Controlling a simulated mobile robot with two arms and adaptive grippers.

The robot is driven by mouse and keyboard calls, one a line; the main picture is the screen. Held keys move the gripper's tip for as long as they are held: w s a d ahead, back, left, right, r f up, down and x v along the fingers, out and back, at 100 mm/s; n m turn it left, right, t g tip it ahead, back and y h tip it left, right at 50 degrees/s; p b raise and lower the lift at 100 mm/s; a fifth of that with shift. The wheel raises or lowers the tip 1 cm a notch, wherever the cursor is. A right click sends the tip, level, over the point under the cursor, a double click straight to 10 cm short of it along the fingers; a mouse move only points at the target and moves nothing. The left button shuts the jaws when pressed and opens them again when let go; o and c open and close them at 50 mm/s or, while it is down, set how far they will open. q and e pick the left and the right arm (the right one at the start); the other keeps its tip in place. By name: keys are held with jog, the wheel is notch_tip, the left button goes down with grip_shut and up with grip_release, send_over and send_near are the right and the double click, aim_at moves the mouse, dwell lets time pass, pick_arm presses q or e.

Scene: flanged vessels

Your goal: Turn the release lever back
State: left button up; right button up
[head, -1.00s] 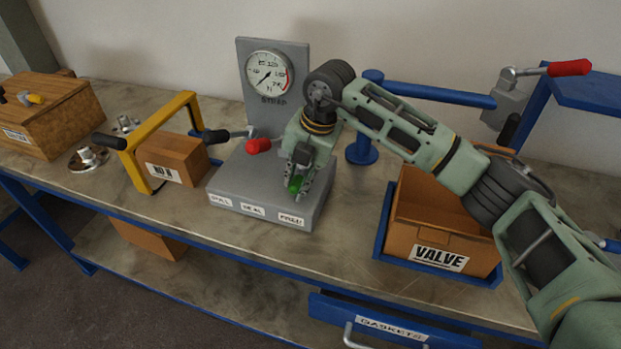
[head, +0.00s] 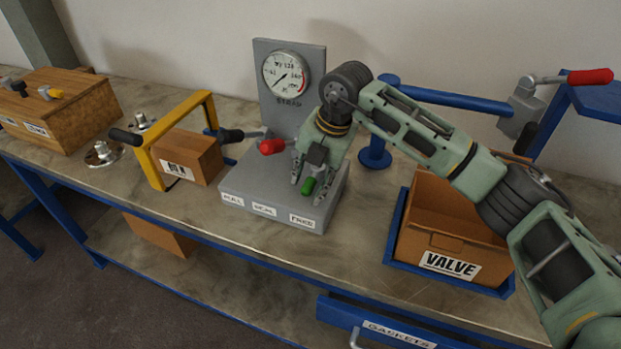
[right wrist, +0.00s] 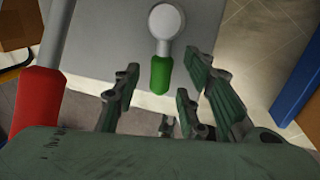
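A grey test stand (head: 240,190) carries an upright panel with a round dial gauge (head: 287,73). Labels run along its front edge; the right one seems to read FREE. A short green-handled lever (head: 308,185) with a pale round end sits at the stand's right side. A red-handled lever (head: 271,146) is to its left. My right gripper (head: 307,190) is over the stand, pointing down, its fingers apart on either side of the green handle. In the right wrist view, the green handle (right wrist: 161,75) lies ahead between the open fingers (right wrist: 168,100). My left gripper is not in view.
A yellow frame (head: 148,165) and a labelled brown box (head: 190,158) stand left of the stand. A bin marked VALVE (head: 432,240) sits in a blue tray at right. A blue post (head: 374,150) rises behind. The table front before the stand is clear.

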jog(key=v, duration=1.1)
jog(key=shift+r, duration=0.4)
jog(key=shift+d, duration=0.1)
